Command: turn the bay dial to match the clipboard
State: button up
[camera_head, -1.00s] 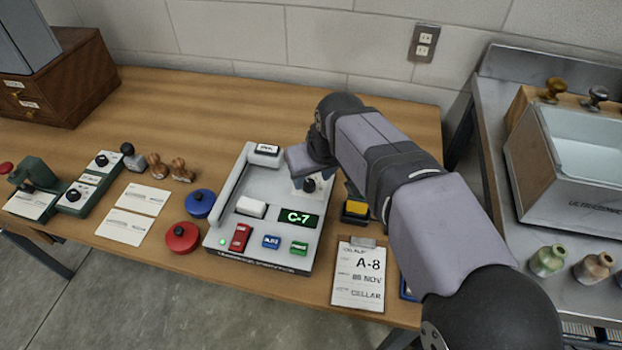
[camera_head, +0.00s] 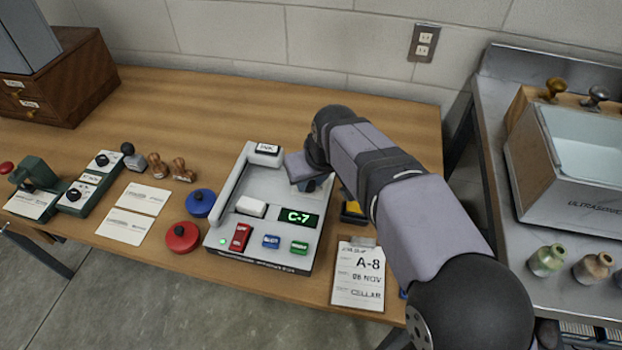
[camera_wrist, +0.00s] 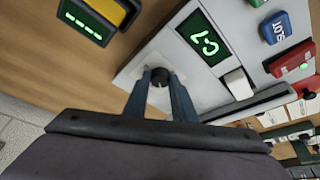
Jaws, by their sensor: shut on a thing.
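The bay dial (camera_wrist: 159,76), a dark round knob on a pale plate, sits at the right of the grey stamping machine (camera_head: 236,217). My gripper (camera_wrist: 160,88) has a finger on each side of the knob and is shut on it in the wrist view. In the head view my wrist covers the dial. The machine's green display (camera_head: 298,217) reads C-7; it also shows tilted in the wrist view (camera_wrist: 205,40). The clipboard (camera_head: 359,275) lies to the right of the machine and reads A-8, 06 NOV, CELLAR.
Red (camera_head: 241,237), blue (camera_head: 271,241) and green (camera_head: 299,247) buttons line the machine's front. A black and yellow device (camera_head: 352,213) stands close on its right. Red (camera_head: 183,237) and blue (camera_head: 201,202) round pads and paper cards (camera_head: 126,226) lie to its left.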

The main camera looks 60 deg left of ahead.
jog(key=shift+w+r+n+g+p, duration=0.15)
jog(key=shift+n+g+p, duration=0.45)
jog(key=shift+n+p, duration=0.6)
jog(key=shift+w+a+n+g+p, duration=0.15)
jog(key=shift+n+g+p, duration=0.55)
jog(key=shift+n, duration=1.3)
jog(key=o, duration=1.1)
jog(key=shift+c, duration=0.2)
jog(key=v, duration=0.7)
jog(key=shift+b, duration=0.35)
